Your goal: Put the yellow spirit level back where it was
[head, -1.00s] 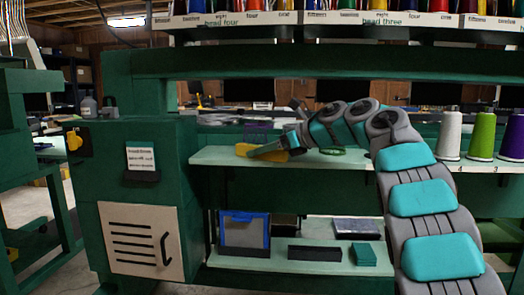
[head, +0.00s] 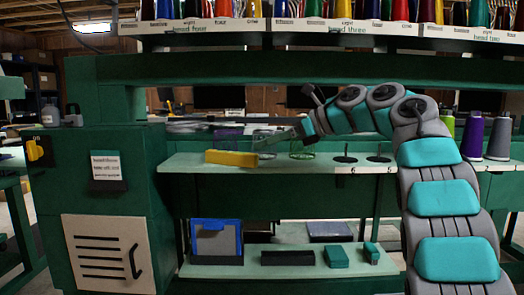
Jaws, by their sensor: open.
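The yellow spirit level (head: 231,158) lies flat on the upper pale green shelf (head: 190,167), near its left end. My gripper (head: 262,145) reaches in from the right, just beyond the level's right end and slightly above it. The gripper is open and nothing shows between its fingers. The fingertips are small and dark against the green, so whether they touch the level is unclear.
Two thread spindles (head: 345,158) and green rings (head: 302,155) are on the shelf to the right. Thread cones (head: 471,137) stand beyond my arm. The lower shelf holds a blue-framed bin (head: 217,240), a dark bar (head: 288,258) and green boxes (head: 336,257). A thread rack hangs overhead.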

